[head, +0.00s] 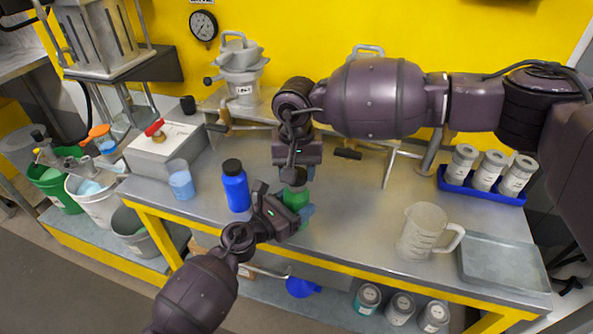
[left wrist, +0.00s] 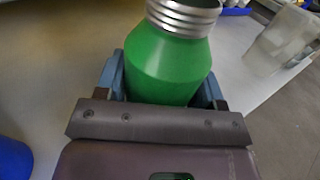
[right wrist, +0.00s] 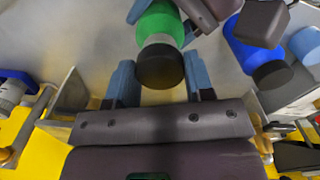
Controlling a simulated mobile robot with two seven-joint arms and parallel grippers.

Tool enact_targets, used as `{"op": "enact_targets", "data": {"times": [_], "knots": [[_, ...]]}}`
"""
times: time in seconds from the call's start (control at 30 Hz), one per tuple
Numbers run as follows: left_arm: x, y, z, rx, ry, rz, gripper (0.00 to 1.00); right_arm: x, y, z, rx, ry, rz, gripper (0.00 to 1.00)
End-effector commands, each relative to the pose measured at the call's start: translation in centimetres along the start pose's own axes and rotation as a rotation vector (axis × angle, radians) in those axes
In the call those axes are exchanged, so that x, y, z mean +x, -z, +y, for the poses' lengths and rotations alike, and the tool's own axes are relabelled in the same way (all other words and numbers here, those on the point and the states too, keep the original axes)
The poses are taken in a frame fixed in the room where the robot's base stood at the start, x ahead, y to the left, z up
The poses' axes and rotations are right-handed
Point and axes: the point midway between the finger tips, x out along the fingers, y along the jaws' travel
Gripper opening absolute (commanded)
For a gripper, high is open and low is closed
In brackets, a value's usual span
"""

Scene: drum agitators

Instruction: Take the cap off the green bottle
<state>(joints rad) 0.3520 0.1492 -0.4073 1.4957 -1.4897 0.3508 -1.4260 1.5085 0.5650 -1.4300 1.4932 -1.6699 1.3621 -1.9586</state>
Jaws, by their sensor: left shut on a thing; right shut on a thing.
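The green bottle (head: 296,197) stands upright near the table's front edge. My left gripper (head: 300,215) is shut around its body, with blue fingers on both sides of the green bottle (left wrist: 172,62) in the left wrist view. The silver threaded neck (left wrist: 184,14) is bare there, and its top is cut off by the frame. My right gripper (right wrist: 160,78) comes from above and is shut on the black cap (right wrist: 160,67). The cap lines up over the neck. I cannot tell whether there is a gap between them.
A blue bottle (head: 235,190) with a black cap stands just left of the green bottle, and a beaker of blue liquid (head: 181,182) is further left. A clear jug (head: 424,232) and a tray (head: 500,262) are at the right. A blue rack of jars (head: 480,190) is behind.

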Motion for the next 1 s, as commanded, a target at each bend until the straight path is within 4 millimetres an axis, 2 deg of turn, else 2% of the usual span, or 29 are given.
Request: {"op": "enact_targets", "data": {"times": [0.17,0.5,0.73,0.77,0.93,1.0], "knots": [[0.0,0.0,0.0,0.0,0.0,0.001,0.0,-0.4,0.0,0.0,0.0,0.001,0.001,0.2],[0.0,0.0,0.0,0.0,0.0,0.001,0.0,-3.8,0.0,0.0,0.0,0.001,0.001,0.2],[0.0,0.0,0.0,0.0,0.0,0.0,0.0,-4.0,0.0,0.0,0.0,0.0,-0.001,0.2],[0.0,0.0,0.0,0.0,0.0,0.0,0.64,-4.0,0.0,0.0,0.0,0.0,-0.001,0.2],[0.0,0.0,0.0,0.0,0.0,0.0,0.9,-4.0,0.0,0.0,0.0,0.0,-0.001,0.2],[0.0,0.0,0.0,0.0,0.0,0.0,0.92,-4.0,0.0,0.0,0.0,0.0,0.0,0.2]]}}
